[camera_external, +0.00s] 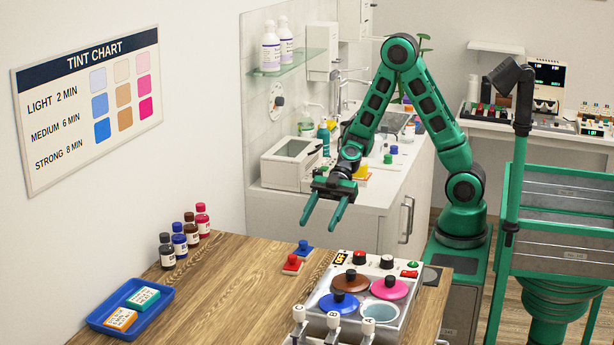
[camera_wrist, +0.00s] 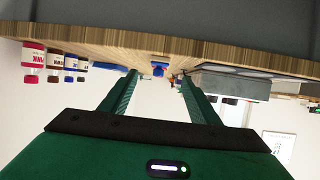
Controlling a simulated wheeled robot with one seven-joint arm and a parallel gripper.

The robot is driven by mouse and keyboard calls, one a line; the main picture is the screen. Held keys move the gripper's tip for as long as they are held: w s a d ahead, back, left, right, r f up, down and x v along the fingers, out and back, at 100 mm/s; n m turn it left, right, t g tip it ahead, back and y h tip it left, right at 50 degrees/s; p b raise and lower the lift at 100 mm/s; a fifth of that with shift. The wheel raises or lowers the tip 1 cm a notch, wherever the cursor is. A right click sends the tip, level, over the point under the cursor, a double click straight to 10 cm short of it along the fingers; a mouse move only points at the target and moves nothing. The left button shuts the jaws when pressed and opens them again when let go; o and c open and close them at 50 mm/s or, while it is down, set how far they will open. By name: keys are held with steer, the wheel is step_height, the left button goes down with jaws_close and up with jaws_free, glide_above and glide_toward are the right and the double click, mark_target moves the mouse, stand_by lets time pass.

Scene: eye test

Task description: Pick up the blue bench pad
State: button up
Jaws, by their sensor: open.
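The blue pad (camera_external: 304,249), a small flat piece with a knob on top, lies on the wooden bench (camera_external: 235,285). A similar red pad (camera_external: 292,264) lies just in front of it. My gripper (camera_external: 318,227) is open and empty, in the air apart from the blue pad and, in the picture, above and slightly right of it. In the wrist view, which looks upside down, the blue pad (camera_wrist: 159,68) shows small between my two green fingers (camera_wrist: 158,76). Nothing visible touches the fingers.
A tint unit (camera_external: 379,285) with coloured lids, knobs and levers stands right of the pads. Several small bottles (camera_external: 180,238) stand at the bench's back left. A blue tray (camera_external: 128,306) with two small boxes lies at front left. Bare wood lies between tray and pads.

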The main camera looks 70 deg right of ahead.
mark_target(306, 245)
steer(key=shift+x, duration=4.95)
steer(key=shift+w+r, duration=0.1)
steer(key=shift+r, duration=0.1)
steer(key=c, duration=1.1)
